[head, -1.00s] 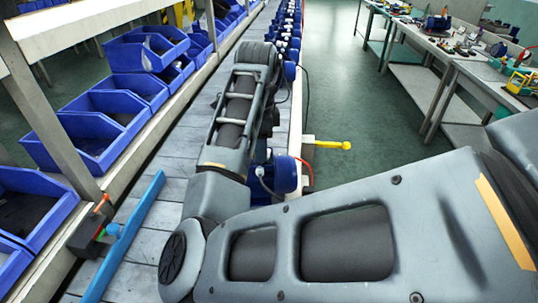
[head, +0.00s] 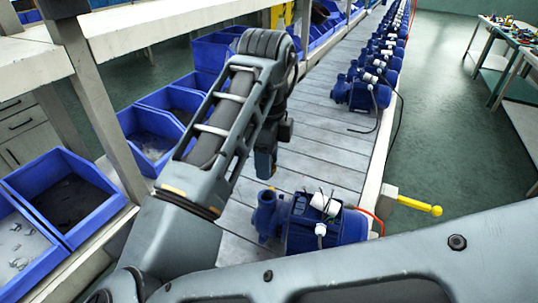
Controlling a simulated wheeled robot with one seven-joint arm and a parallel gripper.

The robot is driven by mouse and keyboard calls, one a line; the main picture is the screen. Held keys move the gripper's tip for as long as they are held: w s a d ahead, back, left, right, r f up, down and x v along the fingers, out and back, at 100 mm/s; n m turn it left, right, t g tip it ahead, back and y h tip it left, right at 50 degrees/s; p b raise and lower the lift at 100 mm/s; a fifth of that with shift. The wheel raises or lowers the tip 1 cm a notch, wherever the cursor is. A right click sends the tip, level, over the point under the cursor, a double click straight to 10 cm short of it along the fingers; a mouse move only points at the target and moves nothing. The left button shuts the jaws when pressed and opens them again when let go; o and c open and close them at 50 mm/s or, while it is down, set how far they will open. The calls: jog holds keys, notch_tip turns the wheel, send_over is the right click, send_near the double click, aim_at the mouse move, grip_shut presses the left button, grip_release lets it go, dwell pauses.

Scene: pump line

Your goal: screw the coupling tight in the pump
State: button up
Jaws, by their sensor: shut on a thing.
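The near blue pump (head: 338,226) lies on the slatted line. It has a white box and loose wires on top and a flanged blue inlet end at its left. My gripper (head: 265,172) points down just above and behind that inlet end, with a visible gap to the pump. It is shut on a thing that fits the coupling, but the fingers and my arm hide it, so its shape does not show.
Several more blue pumps (head: 360,92) stand in a row farther along the line. A yellow-knobbed lever (head: 415,205) sticks out from the line's right edge. Blue bins (head: 65,195) and a shelf frame stand at the left. The slats between the pumps are clear.

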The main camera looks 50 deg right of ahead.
jog(key=shift+f+b, duration=2.4)
jog(key=shift+f, duration=0.85)
jog(key=shift+f, duration=0.2)
jog(key=o, duration=1.1)
jog(key=shift+o, duration=0.2)
jog(key=shift+r, duration=0.1)
jog(key=shift+r+p, duration=2.15)
jog(key=shift+r, duration=0.8)
notch_tip(320, 180, up, 8)
send_over(267, 195)
jog(key=shift+f, duration=0.1)
